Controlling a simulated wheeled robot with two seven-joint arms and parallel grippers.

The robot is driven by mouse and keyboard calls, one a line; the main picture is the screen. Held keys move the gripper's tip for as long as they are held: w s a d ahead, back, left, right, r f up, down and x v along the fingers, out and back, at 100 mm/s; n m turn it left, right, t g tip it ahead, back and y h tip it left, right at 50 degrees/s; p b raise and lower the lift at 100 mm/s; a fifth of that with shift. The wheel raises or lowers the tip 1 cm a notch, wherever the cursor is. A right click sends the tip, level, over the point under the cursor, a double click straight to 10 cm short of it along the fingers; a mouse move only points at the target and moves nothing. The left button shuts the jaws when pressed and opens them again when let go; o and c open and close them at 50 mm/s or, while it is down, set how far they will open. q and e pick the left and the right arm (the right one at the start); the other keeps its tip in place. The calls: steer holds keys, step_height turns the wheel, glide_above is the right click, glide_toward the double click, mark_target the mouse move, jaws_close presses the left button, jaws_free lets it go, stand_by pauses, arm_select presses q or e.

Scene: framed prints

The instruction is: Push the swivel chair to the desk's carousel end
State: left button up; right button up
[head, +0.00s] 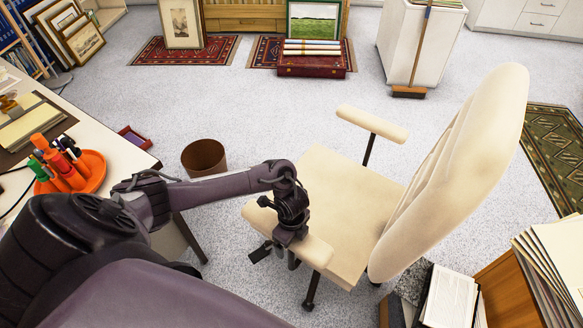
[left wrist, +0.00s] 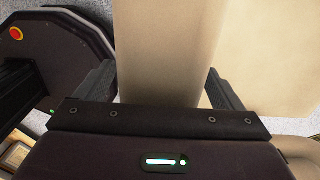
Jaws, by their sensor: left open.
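The cream swivel chair (head: 350,205) stands on the grey carpet, its tall back to the right and its seat facing left toward the desk (head: 100,125). The orange carousel (head: 93,163), filled with pens and markers, sits on the desk's near end at the left. My left gripper (head: 276,252) points down at the chair's near armrest (head: 312,252). In the left wrist view the open fingers (left wrist: 157,88) are on either side of the cream armrest (left wrist: 160,45), with gaps beside it. Whether a finger touches it is unclear. My right gripper is out of view.
A brown waste bin (head: 204,157) stands on the floor between desk and chair. A small red tray (head: 135,136) lies by the desk edge. Boxes of papers (head: 450,297) crowd the near right. A broom (head: 409,91) leans on a white cabinet.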

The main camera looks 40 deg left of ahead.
arm_select(q)
jaws_close()
stand_by(0.7)
